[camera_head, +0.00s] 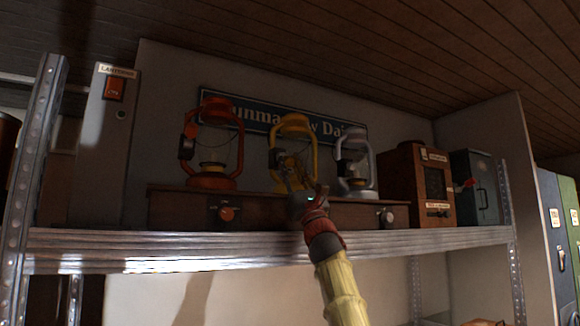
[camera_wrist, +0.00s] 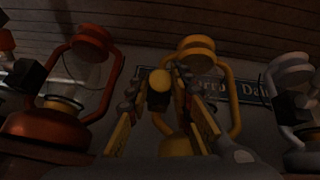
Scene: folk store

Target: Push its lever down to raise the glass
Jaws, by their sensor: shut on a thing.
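A yellow lantern (camera_head: 296,126) stands in the middle of a row of three lanterns on a wooden bench. It also shows in the wrist view (camera_wrist: 198,52), behind my fingers. The rest of the lever is hidden. The yellow lantern's glass is mostly hidden by my fingers, so its height is unclear.
A red lantern (camera_head: 211,180) stands left and a white lantern (camera_head: 357,184) right, both close by. The wooden bench (camera_head: 180,211) has knobs on its front. A wooden box (camera_head: 400,180) and a dark metal box (camera_head: 474,190) stand at the right. The metal shelf edge (camera_head: 160,252) runs below.

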